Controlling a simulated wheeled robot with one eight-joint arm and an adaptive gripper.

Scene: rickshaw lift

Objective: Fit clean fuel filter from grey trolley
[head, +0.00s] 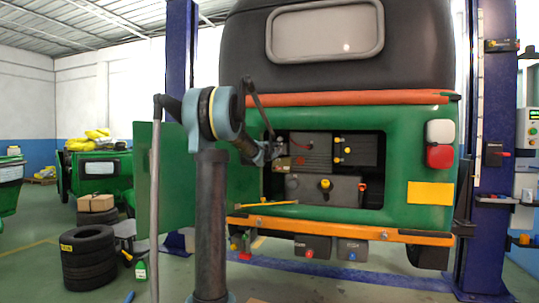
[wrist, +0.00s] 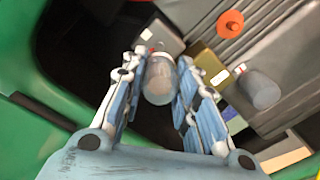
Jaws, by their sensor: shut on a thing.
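My gripper (head: 268,152) reaches into the left part of the open engine bay of the green rickshaw (head: 408,165). In the wrist view, the fingers of my gripper (wrist: 162,62) are closed around a small clear, pale fuel filter (wrist: 158,84). The filter looks see-through and clean, and a red and white end shows beyond it. Its far end is near a dark gap and a pale block; I cannot tell whether it touches anything. The grey trolley is not identifiable in these views.
A grey engine cover (head: 308,188) and a dark box (head: 355,150) fill the bay. A grey cylinder (wrist: 262,90) and an orange cap (wrist: 230,24) lie right of the fingers. The orange bumper (head: 340,231) runs below; a blue lift post (head: 496,120) stands right.

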